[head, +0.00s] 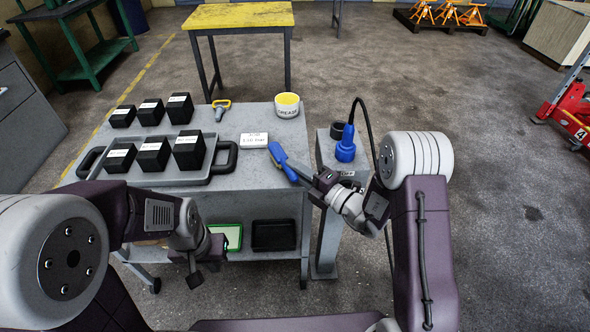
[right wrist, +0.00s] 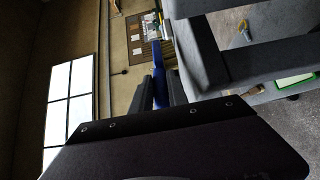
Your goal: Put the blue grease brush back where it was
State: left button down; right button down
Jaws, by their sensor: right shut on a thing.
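The blue grease brush (head: 278,153) is in the jaws of my right gripper (head: 297,173), over the right front part of the grey trolley top in the head view. Its wide blue end points up and left, away from the gripper. In the right wrist view, a blue strip of the brush (right wrist: 160,88) stands between the two dark fingers of my right gripper (right wrist: 162,95). The white pot marked GREASE (head: 287,112), yellow inside, stands behind the brush. My left gripper (head: 203,272) is low in front of the trolley; its finger gap is unclear.
A white label block (head: 254,140) lies beside the brush. A grey tray (head: 170,178) with several black labelled boxes fills the trolley's left side. A blue plug-like tool (head: 345,148) with a black cable stands on a grey pedestal (head: 325,215) at right.

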jog(key=shift+f+b, duration=0.45)
jog(key=shift+f, duration=0.05)
jog(key=c, duration=1.2)
grip_release()
jog(key=shift+s+f, duration=0.1)
jog(key=shift+f, duration=0.05)
jog(key=p+v, duration=0.1)
jog(key=v, duration=0.8)
